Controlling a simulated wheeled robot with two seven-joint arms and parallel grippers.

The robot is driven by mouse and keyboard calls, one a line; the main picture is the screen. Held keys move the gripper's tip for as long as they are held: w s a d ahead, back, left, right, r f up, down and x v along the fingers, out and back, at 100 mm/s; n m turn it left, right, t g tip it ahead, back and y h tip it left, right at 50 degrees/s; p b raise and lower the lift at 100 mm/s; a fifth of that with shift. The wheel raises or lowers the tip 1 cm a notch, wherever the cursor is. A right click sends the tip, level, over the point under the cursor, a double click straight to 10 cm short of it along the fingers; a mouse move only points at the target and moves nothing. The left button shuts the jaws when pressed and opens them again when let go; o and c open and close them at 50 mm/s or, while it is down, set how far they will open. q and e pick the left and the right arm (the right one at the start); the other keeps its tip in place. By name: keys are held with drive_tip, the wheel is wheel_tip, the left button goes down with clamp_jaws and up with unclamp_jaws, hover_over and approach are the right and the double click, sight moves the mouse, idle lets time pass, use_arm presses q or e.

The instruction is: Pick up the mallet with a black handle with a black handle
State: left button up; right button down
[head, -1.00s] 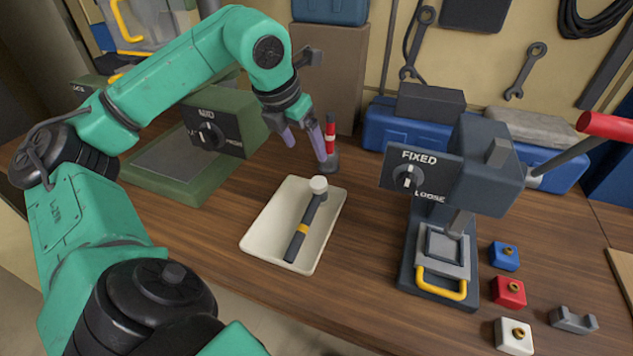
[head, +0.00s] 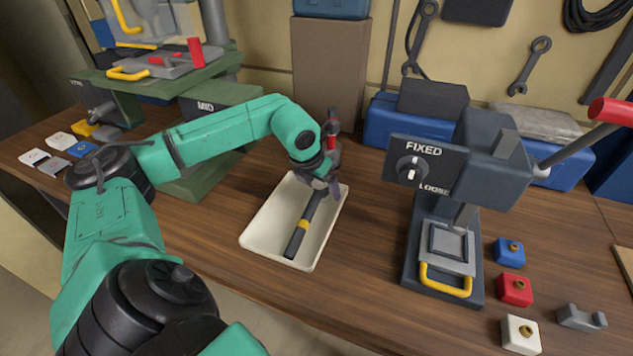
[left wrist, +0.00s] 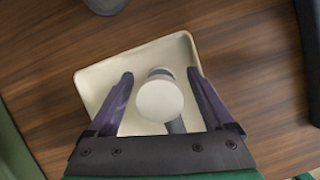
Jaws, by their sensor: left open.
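The mallet (head: 302,228) lies in a cream tray (head: 259,222), its dark handle with a yellow band pointing toward the tray's near edge. In the head view its head is hidden behind my left gripper (head: 330,188). In the left wrist view the round white mallet head (left wrist: 160,98) sits between the two purple fingers of my left gripper (left wrist: 160,85), which are open with gaps on both sides. Part of the dark handle (left wrist: 176,125) shows below the head. My right gripper is not seen.
A dark press (head: 440,250) marked FIXED and LOOSE stands right of the tray. Blue (head: 509,253), red (head: 515,289) and white (head: 520,335) blocks lie beside it. Green machinery (head: 215,97) is at the left.

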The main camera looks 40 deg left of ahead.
use_arm(q)
clamp_jaws()
drive_tip(key=shift+r, duration=0.1)
drive_tip(key=shift+r, duration=0.1)
